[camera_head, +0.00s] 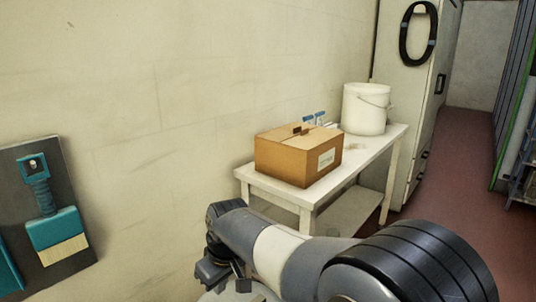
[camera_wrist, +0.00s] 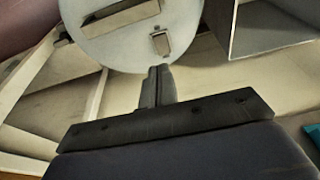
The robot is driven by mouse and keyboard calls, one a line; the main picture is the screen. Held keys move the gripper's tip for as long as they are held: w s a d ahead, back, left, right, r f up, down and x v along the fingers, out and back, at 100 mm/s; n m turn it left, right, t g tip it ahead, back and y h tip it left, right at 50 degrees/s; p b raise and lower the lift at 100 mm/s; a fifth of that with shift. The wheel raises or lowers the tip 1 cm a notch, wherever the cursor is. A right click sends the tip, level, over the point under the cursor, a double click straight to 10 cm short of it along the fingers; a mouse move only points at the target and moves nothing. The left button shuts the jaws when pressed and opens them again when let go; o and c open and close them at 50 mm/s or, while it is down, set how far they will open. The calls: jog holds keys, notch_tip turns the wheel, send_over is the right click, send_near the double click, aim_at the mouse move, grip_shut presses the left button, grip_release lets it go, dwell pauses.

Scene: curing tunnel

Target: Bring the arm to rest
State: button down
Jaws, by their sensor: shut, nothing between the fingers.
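My arm reaches across the lower middle of the head view, bent to the left in front of the white table. My gripper (camera_wrist: 158,76) shows in the wrist view with its two fingers shut together and nothing between them. In that view the fingertips lie over the lower edge of a round pale disc with a small latch-like fitting (camera_wrist: 160,43); I cannot tell whether they touch it. In the head view the gripper's fingertips are not clearly seen.
A white table (camera_head: 245,178) stands against the wall with a cardboard box (camera_head: 290,157) and a white bucket (camera_head: 365,110) on it. A pale cabinet (camera_head: 405,75) with a black coil (camera_head: 418,33) is behind. A tool board (camera_head: 75,195) hangs at left. The red floor (camera_head: 460,150) at right is clear.

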jog(key=b+x, duration=0.1)
jog(key=x, duration=0.1)
jog(key=b+x, duration=0.1)
jog(key=x, duration=0.2)
jog(key=w+a+b+x, duration=0.1)
jog(key=x, duration=0.1)
jog(key=shift+a+f+b, duration=0.15)
jog(key=shift+f+b, duration=0.05)
jog(key=shift+b, duration=0.1)
jog(key=shift+w+a+f+b, duration=0.15)
jog(key=shift+w+f+b, duration=0.1)
jog(key=shift+b, duration=0.15)
jog(key=b, duration=0.2)
jog(key=shift+s+r+b, duration=0.1)
jog(key=shift+r+b, duration=0.1)
jog(key=shift+b, duration=0.1)
